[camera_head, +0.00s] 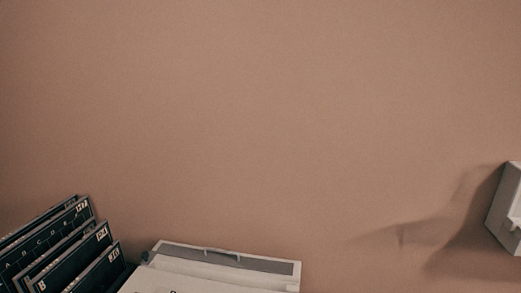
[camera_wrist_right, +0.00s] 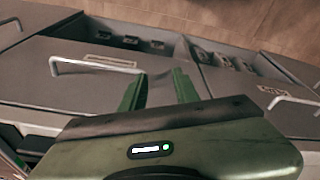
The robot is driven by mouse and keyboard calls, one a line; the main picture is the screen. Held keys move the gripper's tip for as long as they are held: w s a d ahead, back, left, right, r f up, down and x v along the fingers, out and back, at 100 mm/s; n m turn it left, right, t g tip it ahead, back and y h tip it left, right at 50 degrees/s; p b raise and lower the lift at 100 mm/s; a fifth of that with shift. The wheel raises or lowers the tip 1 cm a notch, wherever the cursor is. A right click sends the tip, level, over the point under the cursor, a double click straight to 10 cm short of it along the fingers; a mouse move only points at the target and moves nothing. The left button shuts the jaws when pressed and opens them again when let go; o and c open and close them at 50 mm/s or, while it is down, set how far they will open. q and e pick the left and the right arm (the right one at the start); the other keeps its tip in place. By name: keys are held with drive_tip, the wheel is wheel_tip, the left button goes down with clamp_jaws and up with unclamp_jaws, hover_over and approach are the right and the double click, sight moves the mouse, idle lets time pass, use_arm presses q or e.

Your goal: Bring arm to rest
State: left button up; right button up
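My right gripper (camera_wrist_right: 159,80) shows in the right wrist view as two green fingers in front of a green body with a small lit display. The fingers stand apart with nothing held between them. Beyond them are grey drawer fronts. Neither gripper shows in the head view, and my left gripper is in no frame.
Grey drawers with a pale handle on the left (camera_wrist_right: 95,64) and another on the right (camera_wrist_right: 292,99) surround the right gripper's view. In the head view, dark lettered folders (camera_head: 45,245) and a pale box (camera_head: 225,257) stand before a bare brown wall (camera_head: 260,110). A pale fixture (camera_head: 507,210) is at right.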

drive_tip(key=s+d+f+b, duration=0.1)
drive_tip(key=s+f+b, duration=0.1)
drive_tip(key=s+f, duration=0.7)
drive_tip(key=s+d+f+g+b, duration=0.1)
drive_tip(key=s+f, duration=0.8)
drive_tip(key=f, duration=0.9)
drive_tip(key=shift+s+d+g+b, duration=0.35)
drive_tip(key=shift+d+b, duration=0.3)
drive_tip(key=shift+b, duration=0.5)
